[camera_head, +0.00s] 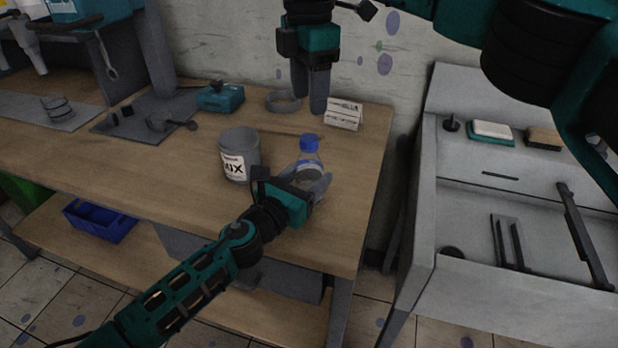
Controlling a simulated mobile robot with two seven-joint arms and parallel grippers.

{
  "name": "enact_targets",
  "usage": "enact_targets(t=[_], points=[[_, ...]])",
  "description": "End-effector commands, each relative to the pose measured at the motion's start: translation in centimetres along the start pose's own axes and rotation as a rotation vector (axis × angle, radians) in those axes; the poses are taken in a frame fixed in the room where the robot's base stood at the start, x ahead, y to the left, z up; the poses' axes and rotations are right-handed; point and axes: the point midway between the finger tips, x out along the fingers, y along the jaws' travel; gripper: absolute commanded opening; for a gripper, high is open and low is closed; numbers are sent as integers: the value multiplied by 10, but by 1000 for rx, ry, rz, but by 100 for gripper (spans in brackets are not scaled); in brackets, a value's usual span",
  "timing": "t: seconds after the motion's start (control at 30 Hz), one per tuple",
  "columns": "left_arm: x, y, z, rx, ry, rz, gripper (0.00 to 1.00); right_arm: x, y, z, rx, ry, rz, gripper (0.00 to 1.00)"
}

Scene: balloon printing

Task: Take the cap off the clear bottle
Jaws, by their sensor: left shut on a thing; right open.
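The clear bottle (309,160) stands upright on the wooden table, with its blue cap (309,143) on top. My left gripper (318,184) is shut on the bottle's body from the front, and its fingers hide part of the lower bottle. My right gripper (309,100) points down above and behind the bottle. It is open and empty, and its fingertips are apart from the cap, a little higher in the picture.
A grey can labelled MIX (240,155) stands just left of the bottle. Behind are a grey ring (284,101), a white card (343,114) and a teal box (220,97). The wooden table (350,222) is bare at its front right. A grey sink unit stands to the right.

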Motion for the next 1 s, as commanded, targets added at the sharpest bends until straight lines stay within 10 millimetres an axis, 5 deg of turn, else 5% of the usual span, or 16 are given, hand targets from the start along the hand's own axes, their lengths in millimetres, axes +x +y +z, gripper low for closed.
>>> enact_targets(t=[0.13, 0.27, 0.7, 1.0], points=[[0, 0, 0, 0, 1, 0, 0, 0, 0, 0, 4, 0, 0, 55], [0, 0, 0, 0, 1, 0, 0, 0, 0, 0, 66, 0, 0, 55], [0, 0, -1, 0, 1, 0, 0, 0, 0, 0, 664, 1, -1, 55], [0, 0, -1, 0, 1, 0, 0, 13, 0, 0, 788, -1, -3, 55]])
